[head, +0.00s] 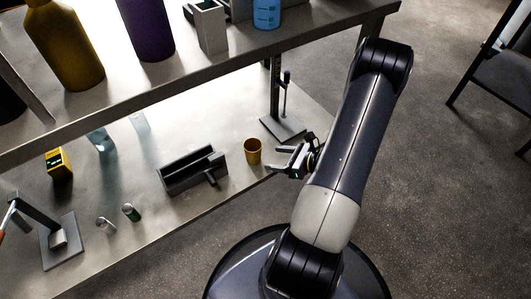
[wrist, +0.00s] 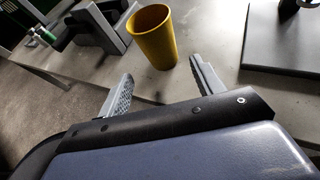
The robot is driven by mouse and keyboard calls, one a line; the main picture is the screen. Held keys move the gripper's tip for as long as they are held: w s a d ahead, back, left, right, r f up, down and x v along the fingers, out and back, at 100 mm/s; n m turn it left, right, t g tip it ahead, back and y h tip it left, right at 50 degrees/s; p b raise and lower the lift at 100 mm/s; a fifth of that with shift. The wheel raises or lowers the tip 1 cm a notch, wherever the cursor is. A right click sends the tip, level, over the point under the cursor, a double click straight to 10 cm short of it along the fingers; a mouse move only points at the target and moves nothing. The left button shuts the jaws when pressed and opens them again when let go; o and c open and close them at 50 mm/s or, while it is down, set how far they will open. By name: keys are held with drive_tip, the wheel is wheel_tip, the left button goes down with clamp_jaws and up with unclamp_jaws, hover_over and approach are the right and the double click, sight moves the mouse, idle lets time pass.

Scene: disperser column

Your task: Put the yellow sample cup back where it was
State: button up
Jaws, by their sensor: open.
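The yellow sample cup (head: 252,151) stands upright on the lower bench surface, between a dark open box and the foot of a stand. In the wrist view the yellow cup (wrist: 154,37) is just beyond my fingertips, nearer the middle of the gap between them. My gripper (head: 284,159) is at the right of the cup in the head view, near the bench's front edge. My gripper also shows in the wrist view (wrist: 162,74), with its two fingers spread apart and nothing between them.
The dark open box (head: 194,171) lies left of the cup. A stand with a grey base plate (head: 283,129) is behind it on the right. Two small cylinders (head: 131,212) and a yellow device (head: 58,163) are further left. An upper shelf (head: 200,71) overhangs the back.

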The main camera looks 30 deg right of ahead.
drive_tip(key=shift+v, duration=1.2)
